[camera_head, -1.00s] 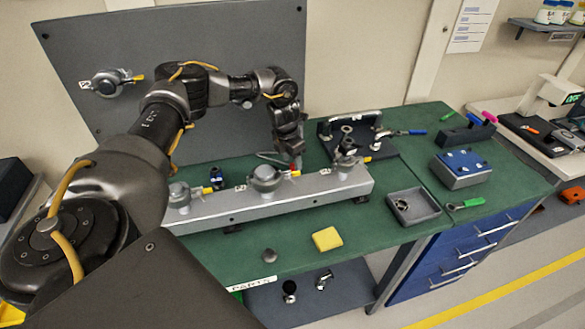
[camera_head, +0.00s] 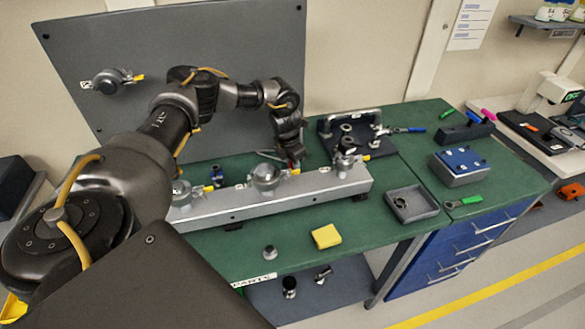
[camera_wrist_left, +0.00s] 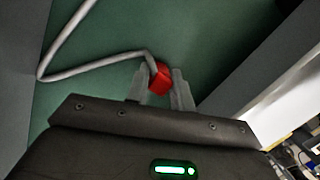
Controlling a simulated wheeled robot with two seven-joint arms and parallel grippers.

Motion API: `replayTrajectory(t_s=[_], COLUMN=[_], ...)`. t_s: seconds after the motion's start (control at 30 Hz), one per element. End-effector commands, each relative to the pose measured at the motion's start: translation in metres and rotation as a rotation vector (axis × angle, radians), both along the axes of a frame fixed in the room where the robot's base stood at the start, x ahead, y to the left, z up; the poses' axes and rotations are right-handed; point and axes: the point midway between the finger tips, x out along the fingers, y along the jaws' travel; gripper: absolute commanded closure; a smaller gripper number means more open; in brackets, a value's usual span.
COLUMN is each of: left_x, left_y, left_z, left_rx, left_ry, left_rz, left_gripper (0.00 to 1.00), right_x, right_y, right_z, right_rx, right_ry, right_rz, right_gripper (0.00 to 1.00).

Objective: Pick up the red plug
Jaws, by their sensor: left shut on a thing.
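The red plug (camera_wrist_left: 159,79) shows in the left wrist view between the two pale fingers of my left gripper (camera_wrist_left: 158,88), which is shut on it. A grey cable (camera_wrist_left: 95,63) runs from the plug to the left in a sharp bend, over a green surface. In the head view my left gripper (camera_head: 292,160) is behind the grey rail on the green bench, near the middle valve. I cannot clearly make out the plug there. My right gripper is not in view.
The grey rail (camera_head: 235,208) carries several valves with yellow handles. A dark fixture (camera_head: 375,150) stands just right of the gripper, and a grey backboard (camera_head: 225,60) rises behind. A yellow block (camera_head: 326,236) and an open grey tray (camera_head: 413,205) are in front and to the right.

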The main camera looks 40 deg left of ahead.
Motion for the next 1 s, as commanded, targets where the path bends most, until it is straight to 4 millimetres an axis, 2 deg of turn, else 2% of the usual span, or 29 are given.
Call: replayTrajectory(t_s=[0.27, 0.7, 0.8, 1.0], left_x=[0.001, 0.001, 0.001, 0.0], left_y=[0.0, 0.0, 0.0, 0.0], left_z=[0.006, 0.084, 0.094, 0.101], left_rx=[0.0, 0.0, 0.0, 0.0], left_ry=[-0.002, -0.004, -0.003, 0.0], left_rz=[0.0, 0.0, 0.0, 0.0], left_gripper=[1.0, 1.0, 1.0, 1.0], right_x=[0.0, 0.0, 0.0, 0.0], right_y=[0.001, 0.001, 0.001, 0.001], right_z=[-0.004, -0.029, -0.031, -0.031], right_rx=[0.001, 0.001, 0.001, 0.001], right_ry=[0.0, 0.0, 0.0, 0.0], right_rz=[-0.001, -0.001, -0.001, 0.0], right_gripper=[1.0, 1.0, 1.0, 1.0])
